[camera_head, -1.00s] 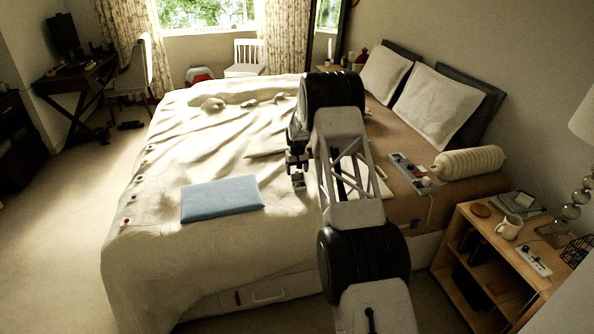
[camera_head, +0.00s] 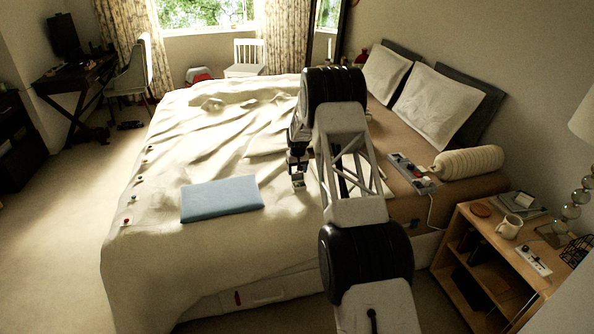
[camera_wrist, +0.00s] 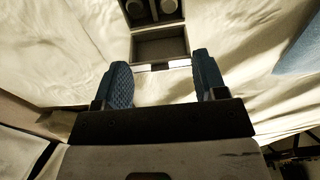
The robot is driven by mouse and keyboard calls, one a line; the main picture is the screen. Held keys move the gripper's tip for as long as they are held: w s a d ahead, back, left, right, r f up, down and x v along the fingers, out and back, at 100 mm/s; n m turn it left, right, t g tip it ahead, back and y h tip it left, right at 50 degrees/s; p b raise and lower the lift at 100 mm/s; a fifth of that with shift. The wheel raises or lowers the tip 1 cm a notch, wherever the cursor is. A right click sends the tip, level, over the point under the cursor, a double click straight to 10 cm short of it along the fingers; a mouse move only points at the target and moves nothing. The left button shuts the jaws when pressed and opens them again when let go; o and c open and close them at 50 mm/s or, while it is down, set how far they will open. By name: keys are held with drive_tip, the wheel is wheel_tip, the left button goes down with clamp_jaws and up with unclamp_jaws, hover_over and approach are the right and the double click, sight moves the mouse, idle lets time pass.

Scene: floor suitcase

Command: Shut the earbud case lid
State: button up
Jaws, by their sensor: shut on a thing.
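The earbud case (camera_wrist: 152,10) stands open at the top of the wrist view, its body showing two round wells. Its lid (camera_wrist: 160,47) is swung open toward me and shows its hollow rectangular inside. In the head view my gripper (camera_head: 298,182) is low over the bed, where the case is too small and covered to make out.
The bed (camera_head: 185,245) has a rumpled cream cover. A folded blue cloth (camera_head: 222,198) lies left of my gripper. A power strip (camera_head: 412,172) and a ribbed cream roll (camera_head: 468,162) lie to the right. A nightstand (camera_head: 470,240) stands at the bed's right side.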

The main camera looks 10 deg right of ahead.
drive_tip(key=shift+s, duration=0.15)
drive_tip(key=shift+s+r+t, duration=0.1)
drive_tip(key=shift+s+t, duration=0.35)
drive_tip(key=shift+t, duration=0.4)
drive_tip(key=shift+s+r+t, duration=0.1)
drive_tip(key=shift+s+t, duration=0.3)
drive_tip(key=shift+t, duration=0.45)
drive_tip(key=shift+s+d+f+t, duration=0.15)
drive_tip(key=shift+s+t, duration=0.2)
drive_tip(key=shift+t, duration=0.35)
drive_tip(key=shift+s, duration=0.1)
drive_tip(key=o, duration=0.9)
drive_tip(key=shift+o, duration=0.2)
drive_tip(key=v, duration=0.7)
drive_tip(key=shift+s+r, duration=0.25)
drive_tip(key=shift+s, duration=0.05)
drive_tip(key=shift+c, duration=0.3)
